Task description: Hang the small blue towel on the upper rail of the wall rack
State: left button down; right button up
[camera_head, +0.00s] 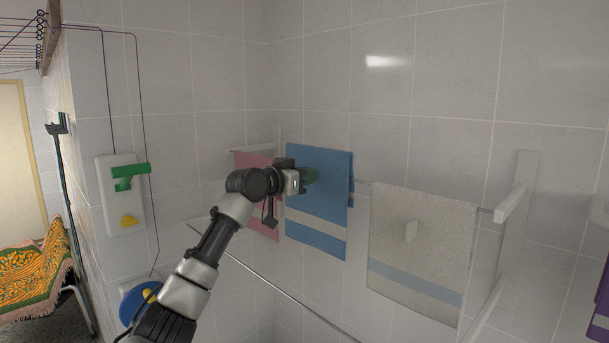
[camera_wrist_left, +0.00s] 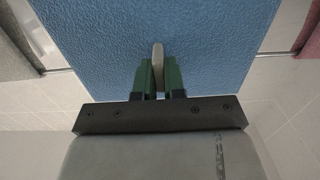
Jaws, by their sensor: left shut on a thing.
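The blue towel (camera_head: 318,217), with a pale band near its lower edge, hangs at the rear rail (camera_head: 362,182) of the wall rack. Its top edge is higher than the rail, and a strip of blue shows behind at its right. My left gripper (camera_head: 308,178) is in front of the towel's upper part. In the left wrist view its green fingers (camera_wrist_left: 159,76) are shut on a small beige tab (camera_wrist_left: 158,62) against the blue cloth (camera_wrist_left: 205,35). The rail passes behind the cloth there; whether they touch is unclear. My right gripper is out of view.
A pink towel (camera_head: 262,222) hangs left of the blue one, partly behind my arm. A beige towel (camera_head: 422,265) with a tab hangs to the right. Another rail (camera_head: 270,276) runs lower and nearer. A white bracket (camera_head: 517,187) stands at right.

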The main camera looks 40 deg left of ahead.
aim_at(313, 195)
pick_arm(q)
jog(key=shift+f, duration=0.1)
dwell(0.3)
jog(key=shift+w+f+b, duration=0.1)
jog(key=shift+f+b, duration=0.65)
jog(key=shift+f, duration=0.45)
jog(key=shift+f+b, duration=1.05)
jog(key=shift+f, duration=0.3)
jog(key=c, duration=0.7)
grip_release()
jog(key=shift+c, duration=0.2)
